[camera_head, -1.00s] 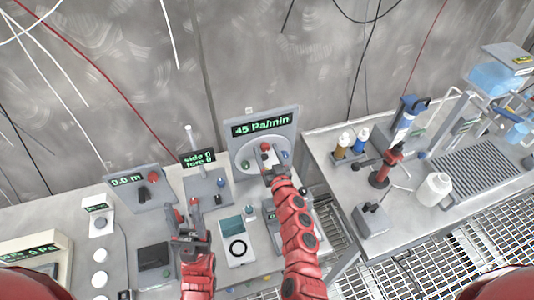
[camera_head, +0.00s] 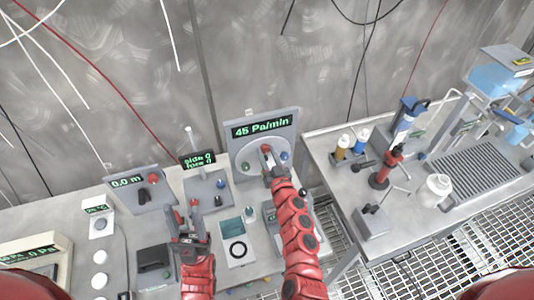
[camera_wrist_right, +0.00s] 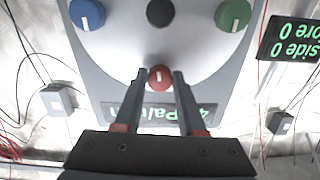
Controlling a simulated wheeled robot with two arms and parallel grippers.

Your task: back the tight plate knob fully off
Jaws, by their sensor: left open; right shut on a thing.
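The grey panel (camera_head: 262,118) stands upright at the back of the bench. Its display reads 45 Pa/min and a pale round plate (camera_head: 245,149) is on its face. A red knob (camera_head: 266,148) sits on the plate; it also shows in the right wrist view (camera_wrist_right: 161,77) with a white mark. My right gripper (camera_head: 269,162) is shut on the red knob, one finger on each side. A blue knob (camera_wrist_right: 87,14), a black knob (camera_wrist_right: 160,12) and a green knob (camera_wrist_right: 233,14) sit apart from the fingers. My left gripper (camera_head: 187,212) is open and empty over the bench.
A small panel reading 0.0 m (camera_head: 135,184) and a device with a "side 0, fore 0" display (camera_head: 198,159) stand left of the plate panel. A white box with a dial (camera_head: 234,250) lies between my arms. Bottles and a red stand (camera_head: 385,172) occupy the right bench.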

